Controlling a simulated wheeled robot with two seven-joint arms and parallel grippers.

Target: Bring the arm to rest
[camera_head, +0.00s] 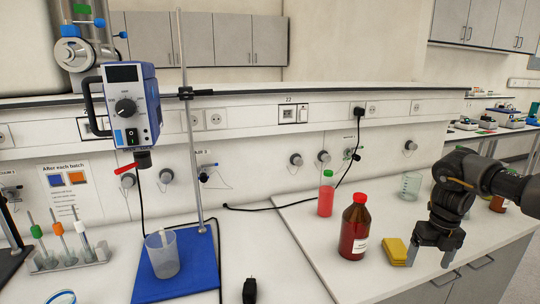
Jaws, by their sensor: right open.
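My right arm comes in from the right edge. My right gripper (429,262) points down over the front right part of the white bench, open, with nothing between its fingers. Its left finger is close beside a yellow sponge-like stack (393,250); I cannot tell if they touch. A brown bottle with a red cap (354,230) stands upright left of the stack. A pink-red bottle with a green cap (326,197) stands behind it. My left gripper does not show.
A clear beaker (163,258) stands on a blue base (190,282) under a blue stirrer unit (130,105). A rack (68,258) holds several tools at left. A glass beaker (410,186) stands behind my right arm. A small black object (249,290) is at the bottom edge.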

